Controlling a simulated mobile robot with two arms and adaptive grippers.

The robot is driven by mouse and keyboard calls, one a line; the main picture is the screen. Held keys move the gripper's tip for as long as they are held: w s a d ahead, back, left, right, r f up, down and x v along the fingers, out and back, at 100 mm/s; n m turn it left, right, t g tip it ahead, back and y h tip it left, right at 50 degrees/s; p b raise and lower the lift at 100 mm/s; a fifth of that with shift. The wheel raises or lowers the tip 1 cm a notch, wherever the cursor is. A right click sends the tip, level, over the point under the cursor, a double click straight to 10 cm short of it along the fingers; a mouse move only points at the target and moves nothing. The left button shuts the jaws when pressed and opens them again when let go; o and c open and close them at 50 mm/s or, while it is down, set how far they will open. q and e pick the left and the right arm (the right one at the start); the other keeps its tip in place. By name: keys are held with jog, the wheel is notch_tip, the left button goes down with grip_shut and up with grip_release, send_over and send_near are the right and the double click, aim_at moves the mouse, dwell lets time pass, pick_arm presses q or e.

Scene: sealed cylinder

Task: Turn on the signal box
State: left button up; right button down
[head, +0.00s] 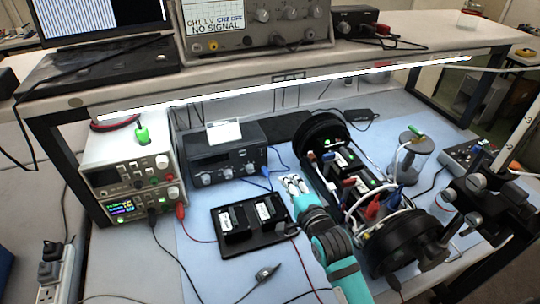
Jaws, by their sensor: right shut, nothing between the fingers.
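A black box with a row of knobs (226,166) stands at the back of the blue mat, right of the white power supplies. It may be the signal box, but I cannot read a label on it. A blue plug and cable are at its right front. My right gripper (293,184), on a teal arm, is shut and empty. It shows to the right of the black box and in front of it, apart from it, beside the open cylinder (345,170). My left gripper is not in view.
A black tray (283,236) with two modules lies left of my right arm. Stacked power supplies (130,180) stand at left. The oscilloscope (255,25) on the shelf reads "NO SIGNAL". A small control box (466,156) and a grey spool (412,158) are at right. Cables cross the mat.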

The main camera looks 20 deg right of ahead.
jog(key=p, duration=0.4)
send_near(262, 152)
jog(key=w, duration=0.2)
jog(key=w+d, duration=0.1)
jog(key=w, duration=0.3)
jog(key=shift+w+d+f, duration=0.1)
jog(key=shift+w+d, duration=0.1)
jog(key=shift+d, duration=0.1)
jog(key=shift+w, duration=0.2)
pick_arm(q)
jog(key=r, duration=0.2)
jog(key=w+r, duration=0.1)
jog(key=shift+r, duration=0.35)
